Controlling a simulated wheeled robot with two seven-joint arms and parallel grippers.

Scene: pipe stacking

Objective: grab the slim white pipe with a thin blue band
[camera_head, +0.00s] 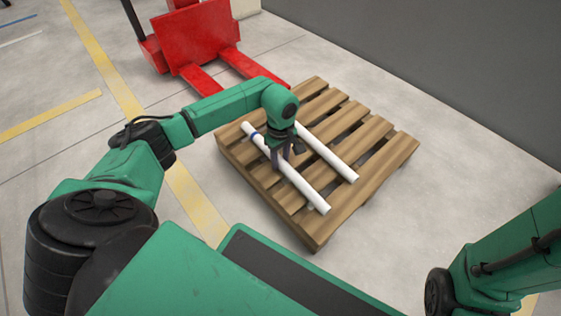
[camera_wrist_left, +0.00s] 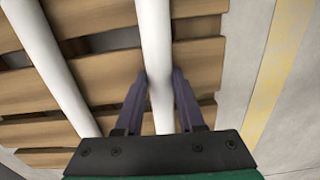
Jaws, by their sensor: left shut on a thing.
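A slim white pipe with a thin blue band (camera_head: 303,185) lies on the wooden pallet (camera_head: 262,193), on its near-left side. The blue band is near the pipe's far-left end. My left gripper (camera_head: 280,162) is down at the pipe's middle and shut on it. In the left wrist view the pipe (camera_wrist_left: 155,45) runs between the two fingers (camera_wrist_left: 160,80), which sit on both sides of it. The band is not seen in that view. My right arm shows at the lower right of the head view, but its gripper is out of view.
A second white pipe (camera_head: 332,158) lies roughly parallel on the pallet, further right; it also shows in the left wrist view (camera_wrist_left: 48,62). A red pallet jack (camera_head: 205,45) stands behind the pallet. A grey wall (camera_head: 450,75) is at the right.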

